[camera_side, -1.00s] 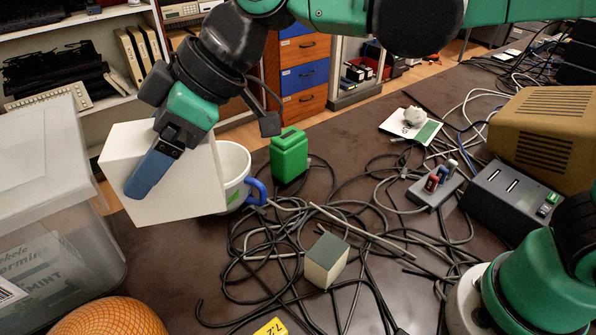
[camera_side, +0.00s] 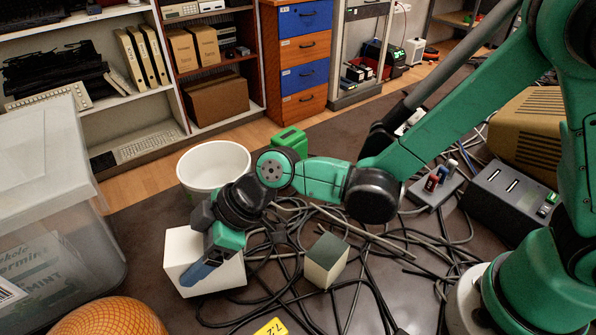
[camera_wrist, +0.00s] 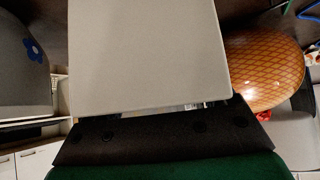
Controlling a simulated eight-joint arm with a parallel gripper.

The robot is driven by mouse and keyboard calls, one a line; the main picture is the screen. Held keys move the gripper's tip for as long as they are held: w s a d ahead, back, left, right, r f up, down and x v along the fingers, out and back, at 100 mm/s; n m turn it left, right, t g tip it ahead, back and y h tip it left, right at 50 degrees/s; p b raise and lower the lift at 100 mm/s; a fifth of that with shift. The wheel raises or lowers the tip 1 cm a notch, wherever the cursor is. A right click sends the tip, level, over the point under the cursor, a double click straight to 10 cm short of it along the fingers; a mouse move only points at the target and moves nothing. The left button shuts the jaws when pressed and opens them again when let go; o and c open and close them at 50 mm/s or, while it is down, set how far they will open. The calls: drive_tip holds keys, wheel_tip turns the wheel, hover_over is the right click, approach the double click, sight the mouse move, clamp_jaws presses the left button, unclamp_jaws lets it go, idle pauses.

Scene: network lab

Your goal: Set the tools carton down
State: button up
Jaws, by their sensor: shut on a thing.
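The tools carton (camera_side: 180,250) is a plain white box. The carton is low over the left front of the dark table (camera_side: 140,225), slightly tilted in the picture. I cannot tell whether its underside touches the table. In the wrist view the carton (camera_wrist: 145,55) fills the middle and hides much of what lies beyond. No label shows on its visible faces.
A white tub (camera_side: 214,165) stands behind the carton. A clear bin (camera_side: 60,200) is left, an orange patterned ball (camera_side: 108,318) front left. A cream block with a dark top (camera_side: 326,260) and tangled cables (camera_side: 290,300) lie right. A green canister (camera_side: 290,142) is behind my arm.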

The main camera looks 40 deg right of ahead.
drive_tip(key=shift+f, duration=0.4)
drive_tip(key=o, duration=1.4)
drive_tip(key=shift+f, duration=0.15)
drive_tip(key=shift+c, duration=0.2)
drive_tip(key=shift+d+r, duration=0.1)
drive_tip(key=shift+r, duration=0.15)
drive_tip(key=v, duration=1.1)
drive_tip(key=s+d+r+m+t+h, duration=0.1)
drive_tip(key=d+m+t+h, duration=0.2)
drive_tip(key=d+m+h, duration=0.5)
drive_tip(key=d+m, duration=0.5)
drive_tip(key=d, duration=0.7)
drive_tip(key=shift+s+d+r+t, duration=0.2)
drive_tip(key=shift+s+t, duration=0.1)
drive_tip(key=shift+s, duration=0.05)
